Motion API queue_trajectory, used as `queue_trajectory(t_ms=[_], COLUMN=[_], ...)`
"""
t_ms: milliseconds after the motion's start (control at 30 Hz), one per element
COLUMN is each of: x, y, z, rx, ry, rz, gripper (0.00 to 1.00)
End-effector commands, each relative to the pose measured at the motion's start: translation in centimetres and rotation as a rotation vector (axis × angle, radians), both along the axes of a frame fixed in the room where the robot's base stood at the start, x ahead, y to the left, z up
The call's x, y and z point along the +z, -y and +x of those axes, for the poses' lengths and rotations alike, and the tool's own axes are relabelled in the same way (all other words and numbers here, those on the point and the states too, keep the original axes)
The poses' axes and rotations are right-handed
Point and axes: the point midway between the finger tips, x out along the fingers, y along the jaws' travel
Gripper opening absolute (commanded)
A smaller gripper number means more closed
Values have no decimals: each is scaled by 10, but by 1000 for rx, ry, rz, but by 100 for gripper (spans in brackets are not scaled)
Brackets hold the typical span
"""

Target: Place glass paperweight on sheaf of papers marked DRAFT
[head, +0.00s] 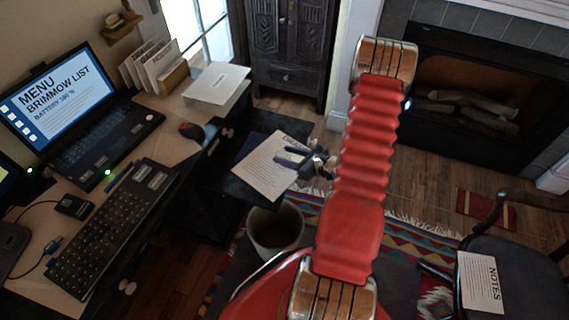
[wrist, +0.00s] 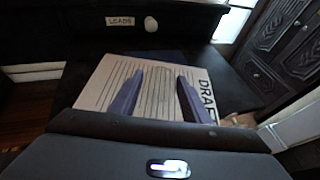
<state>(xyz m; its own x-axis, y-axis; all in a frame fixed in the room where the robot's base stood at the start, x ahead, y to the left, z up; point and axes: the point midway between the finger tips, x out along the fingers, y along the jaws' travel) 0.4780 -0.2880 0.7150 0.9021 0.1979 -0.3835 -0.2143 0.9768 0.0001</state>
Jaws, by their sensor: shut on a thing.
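The sheaf of papers marked DRAFT (head: 262,168) lies on a dark surface beside the desk. It fills the middle of the wrist view (wrist: 100,82), with DRAFT along its right edge. My gripper (head: 287,157) is over the right part of the sheaf. In the wrist view its two purple-grey fingers (wrist: 157,88) stand apart above the lined page, shut on the glass paperweight. The clear glass is hard to make out between them, and I cannot tell whether it touches the paper.
A drawer front labelled LEADS (wrist: 120,20) with a white knob is behind the sheaf. A bin (head: 275,232) stands below it. A chair (head: 525,270) with NOTES papers is at right.

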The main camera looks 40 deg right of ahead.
Motion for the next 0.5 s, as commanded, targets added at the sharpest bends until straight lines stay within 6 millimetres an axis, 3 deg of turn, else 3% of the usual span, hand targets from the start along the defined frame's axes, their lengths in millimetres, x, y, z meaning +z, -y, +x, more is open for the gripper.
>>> queue_trajectory(t_ms=[267, 500], x=[-4, -30], y=[0, -1], z=[0, 0], rx=[0, 1], ry=[1, 1], rz=[1, 1], gripper=[14, 14])
